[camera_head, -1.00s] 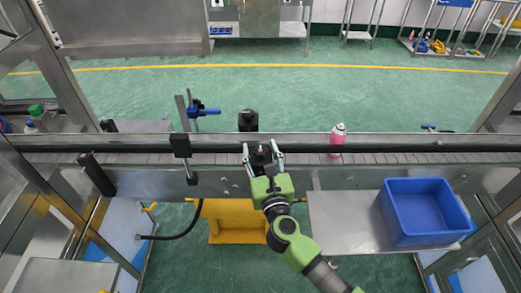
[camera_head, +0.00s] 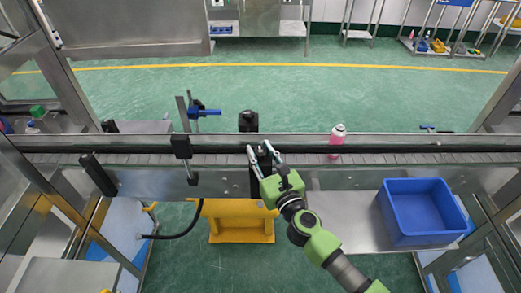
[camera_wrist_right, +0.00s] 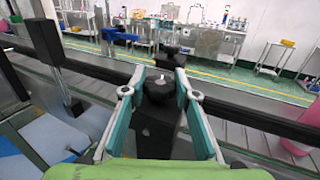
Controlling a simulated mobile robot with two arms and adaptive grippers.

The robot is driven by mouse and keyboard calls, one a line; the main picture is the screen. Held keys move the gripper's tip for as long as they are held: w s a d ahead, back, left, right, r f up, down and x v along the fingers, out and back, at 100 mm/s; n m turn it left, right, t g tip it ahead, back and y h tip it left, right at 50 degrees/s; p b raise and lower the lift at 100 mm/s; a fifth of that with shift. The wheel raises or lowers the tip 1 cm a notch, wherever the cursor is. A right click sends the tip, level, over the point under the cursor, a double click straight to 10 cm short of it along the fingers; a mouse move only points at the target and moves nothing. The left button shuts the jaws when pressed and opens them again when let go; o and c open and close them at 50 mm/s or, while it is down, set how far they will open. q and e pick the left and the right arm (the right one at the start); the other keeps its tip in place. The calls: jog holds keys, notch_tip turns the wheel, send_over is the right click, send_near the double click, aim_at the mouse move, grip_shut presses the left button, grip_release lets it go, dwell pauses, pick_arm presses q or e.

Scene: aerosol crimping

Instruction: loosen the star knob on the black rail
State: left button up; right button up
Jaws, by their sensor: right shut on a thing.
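The dark star knob (camera_wrist_right: 160,88) sits on top of a black block (camera_wrist_right: 155,130) at the near side of the black rail (camera_wrist_right: 255,118). My right gripper (camera_wrist_right: 160,92) is shut on the knob, with one teal-lined finger on each side of it. In the head view, my right gripper (camera_head: 264,152) reaches the rail (camera_head: 400,148) from below, and its fingers largely hide the knob. My left gripper is not in view.
A pink spray can (camera_head: 337,137) stands on the conveyor to the right of the gripper. A blue bin (camera_head: 420,238) stands on the steel table (camera_head: 340,215) at the right. A black post with a blue clamp lever (camera_head: 203,112) stands to the left.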

jog(key=n+g+y, duration=0.1)
jog(key=n+y, duration=0.1)
jog(key=shift+d+y, duration=0.15)
jog(key=shift+y, duration=0.25)
jog(key=shift+w+f+n+g+y+b, duration=0.1)
jog(key=shift+f+n+g+y+b, duration=0.1)
jog(key=shift+n+g+y+b, duration=0.6)
jog(key=n+g+y+b, duration=0.2)
jog(key=n+g+b, duration=0.1)
jog(key=g+b, duration=0.1)
jog(key=n+g+y+b, duration=0.2)
jog(key=n+g+b, duration=0.1)
jog(key=g+b, duration=0.1)
jog(key=n+g+y+b, duration=0.2)
jog(key=n+g+b, duration=0.1)
jog(key=b, duration=0.3)
jog(key=shift+g+y, duration=0.4)
jog(key=shift+g, duration=0.5)
jog(key=shift+r+n+g+b, duration=0.15)
jog(key=shift+n+g+b, duration=0.65)
jog(key=shift+g+b, duration=0.4)
jog(key=o, duration=1.1)
jog(key=shift+c, duration=0.2)
jog(key=shift+o, duration=0.3)
jog(key=shift+r, duration=0.1)
